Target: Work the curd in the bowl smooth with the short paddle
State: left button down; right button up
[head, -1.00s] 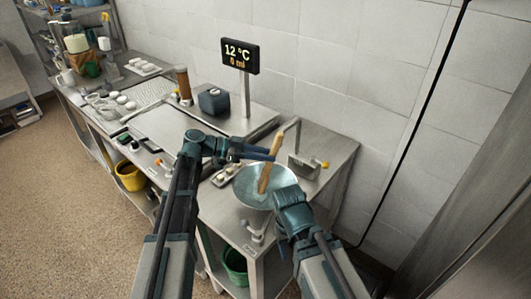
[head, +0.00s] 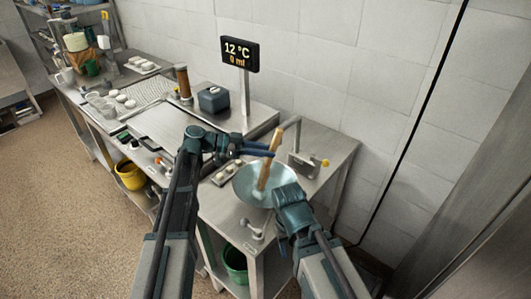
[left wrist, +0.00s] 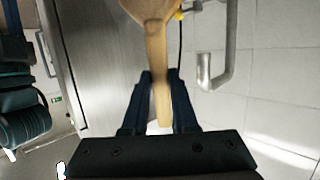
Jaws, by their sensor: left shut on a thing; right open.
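The metal bowl (head: 241,184) sits on the steel table at the near right. The wooden paddle (head: 266,172) stands tilted in it, its upper end leaning right and its lower end inside the bowl. A small pale patch of curd (head: 258,195) shows at the paddle's foot; its texture is too small to tell. My left gripper (head: 268,153) is shut on the paddle above the bowl. In the left wrist view the paddle (left wrist: 159,58) passes between the fingers, with a broader part at the top edge. My right gripper (head: 281,240) is open beside the bowl's near right side, its fingers hardly visible.
A display (head: 240,54) reads 12 °C and 0 ml. A green bucket (head: 235,263) is below the table.

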pick_arm(q)
jog(key=shift+s, duration=0.1)
jog(key=shift+s+d+r, duration=0.1)
jog(key=shift+s, duration=0.8)
jog(key=shift+w, duration=0.15)
jog(key=shift+w, duration=0.9)
jog(key=shift+s, duration=0.15)
jog(key=shift+s, duration=0.85)
jog(key=shift+w, duration=0.15)
jog(key=shift+w, duration=0.85)
